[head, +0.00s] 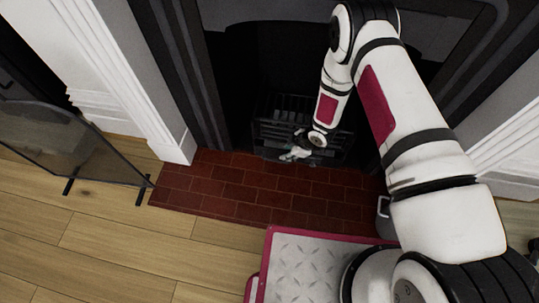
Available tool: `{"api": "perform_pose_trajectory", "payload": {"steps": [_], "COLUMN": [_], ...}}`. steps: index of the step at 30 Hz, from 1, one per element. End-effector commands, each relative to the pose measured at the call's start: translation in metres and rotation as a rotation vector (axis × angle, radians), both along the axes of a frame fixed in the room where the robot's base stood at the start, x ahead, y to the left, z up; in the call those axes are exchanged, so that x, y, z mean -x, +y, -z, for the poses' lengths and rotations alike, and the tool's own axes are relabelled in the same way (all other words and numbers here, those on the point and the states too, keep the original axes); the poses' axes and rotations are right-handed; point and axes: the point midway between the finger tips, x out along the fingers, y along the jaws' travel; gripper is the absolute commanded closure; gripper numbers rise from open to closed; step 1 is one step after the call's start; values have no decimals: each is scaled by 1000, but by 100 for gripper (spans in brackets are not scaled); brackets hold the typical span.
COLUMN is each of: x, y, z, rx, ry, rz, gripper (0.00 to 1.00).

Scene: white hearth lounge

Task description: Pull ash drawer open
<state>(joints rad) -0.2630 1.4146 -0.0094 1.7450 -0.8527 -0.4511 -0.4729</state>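The black fire grate (285,122) stands in the dark fireplace opening. The ash drawer's likely place is low at the grate's front, but I cannot clearly tell its face or handle from the dark metal there. My arm reaches down from the right over the hearth. My gripper (292,155) is at the low front of the grate, just above the back edge of the brick hearth. It is small and partly hidden by my wrist, so I cannot tell whether its fingers are open or touch the drawer.
The red brick hearth (270,190) in front of the grate is mostly clear. White surround pillars (140,85) flank the opening. A dark mesh screen (65,145) stands on the wood floor at the left. A grey metal container (383,218) is partly hidden behind my arm.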

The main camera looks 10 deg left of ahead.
Motion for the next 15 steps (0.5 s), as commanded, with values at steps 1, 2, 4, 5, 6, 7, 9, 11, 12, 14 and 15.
{"api": "perform_pose_trajectory", "payload": {"steps": [1, 2, 4, 5, 6, 7, 9, 11, 12, 14, 15], "x": [0, -1, -3, -3, -5, -6, -8, -10, -12, -14, -15], "y": [2, 3, 7, 9, 11, 13, 19, 23, 26, 31, 34], "z": [5, 8, 18, 23, 30, 36, 49, 59, 67, 78, 84], "rx": [0, -1, -1, 0, 0, 0, 0, 0, 0, 0, -1], "ry": [0, 0, 0, 0, 1, 1, 1, -1, -1, 0, 0], "rz": [0, 0, 0, -1, -1, 0, 0, -2, -2, -1, -1], "gripper": [69, 69, 69, 69, 69, 69, 69, 69, 69, 69, 69]}}
